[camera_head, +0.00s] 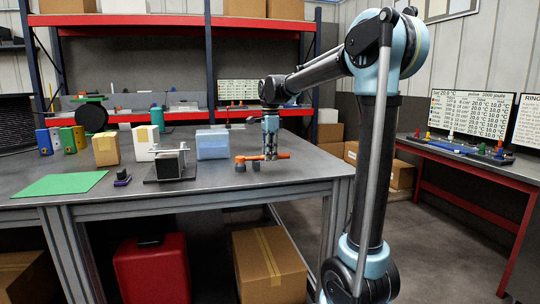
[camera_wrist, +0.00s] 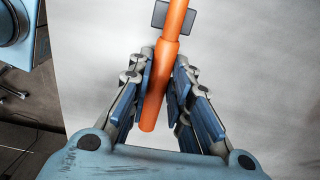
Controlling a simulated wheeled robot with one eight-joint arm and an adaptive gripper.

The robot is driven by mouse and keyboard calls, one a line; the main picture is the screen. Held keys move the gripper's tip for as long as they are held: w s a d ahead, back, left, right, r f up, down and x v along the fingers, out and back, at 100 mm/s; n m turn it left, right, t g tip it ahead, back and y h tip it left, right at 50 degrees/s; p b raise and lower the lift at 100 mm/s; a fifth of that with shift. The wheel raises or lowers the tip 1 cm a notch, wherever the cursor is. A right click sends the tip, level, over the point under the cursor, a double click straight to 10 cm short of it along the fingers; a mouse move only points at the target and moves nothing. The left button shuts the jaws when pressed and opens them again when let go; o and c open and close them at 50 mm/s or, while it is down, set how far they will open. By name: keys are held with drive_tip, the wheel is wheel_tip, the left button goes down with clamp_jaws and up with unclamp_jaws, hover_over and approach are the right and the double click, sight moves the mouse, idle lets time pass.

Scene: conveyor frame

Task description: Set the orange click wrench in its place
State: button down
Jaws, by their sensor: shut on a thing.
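The orange click wrench (camera_head: 282,155) is held roughly level near the right end of the grey table. My gripper (camera_head: 270,157) points down and is shut on it. In the wrist view the orange handle (camera_wrist: 153,110) runs between the two blue finger pads of my gripper (camera_wrist: 164,62), slightly tilted, and leaves the top of the picture. Two small dark supports (camera_head: 256,165) stand at the wrench's left part in the head view. One dark block (camera_wrist: 160,14) shows behind the wrench in the wrist view. I cannot tell whether the wrench touches the supports.
A pale blue box (camera_head: 212,144) stands left of my gripper on the table (camera_head: 225,182). Further left are a black and metal fixture (camera_head: 172,165), a cardboard box (camera_head: 105,149) and a green mat (camera_head: 62,184). The table's front right corner is clear.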

drive_tip(key=c, duration=1.4)
unclamp_jaws()
wheel_tip(320, 180, up, 12)
drive_tip(key=shift+d+f, duration=0.1)
drive_tip(key=shift+d, duration=0.05)
drive_tip(key=s+d+f+n+t, duration=0.1)
drive_tip(key=s+d+f+n, duration=0.4)
drive_tip(key=s+d+f, duration=0.5)
drive_tip(key=s+d+f+n+t, duration=0.1)
drive_tip(key=s+d+f+n, duration=0.6)
drive_tip(key=s+f, duration=0.5)
drive_tip(key=s+d+f+n, duration=0.3)
drive_tip(key=s+f, duration=0.6)
drive_tip(key=f, duration=0.3)
drive_tip(key=shift+s+d, duration=0.3)
drive_tip(key=shift+d, duration=0.5)
